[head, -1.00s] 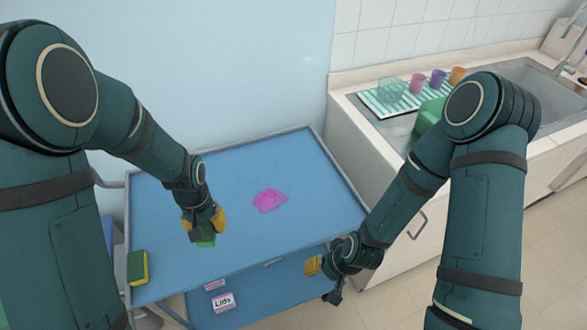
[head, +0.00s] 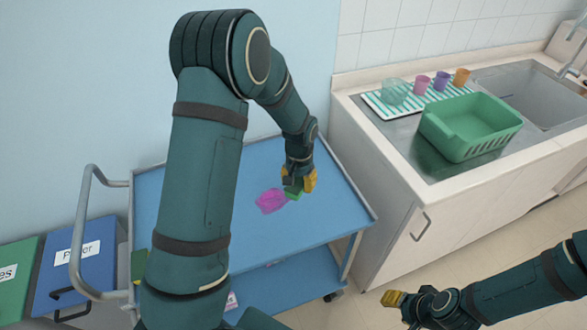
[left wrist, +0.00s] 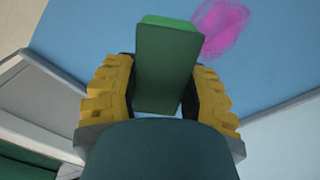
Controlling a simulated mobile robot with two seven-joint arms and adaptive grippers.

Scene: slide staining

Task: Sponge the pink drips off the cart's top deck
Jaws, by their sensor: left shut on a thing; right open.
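The cart's blue top deck (head: 315,225) has one pink patch (head: 268,201) near its middle, also seen in the left wrist view (left wrist: 222,28). My left gripper (head: 299,184) is shut on a green sponge (head: 292,194), just right of the patch in the head view. The sponge (left wrist: 167,68) sits between the yellow finger pads in the left wrist view. I cannot tell whether it touches the deck. A second sponge (head: 138,264) lies at the deck's left edge, mostly hidden by my left arm. My right gripper (head: 402,303) is open and empty, over the floor right of the cart.
The counter (head: 390,165) stands right of the cart, with a green basin (head: 470,128), a striped mat (head: 410,108) with cups, and a sink. A blue bin (head: 75,262) and a green bin (head: 15,285) stand at the left. The cart's handle (head: 80,225) juts out left.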

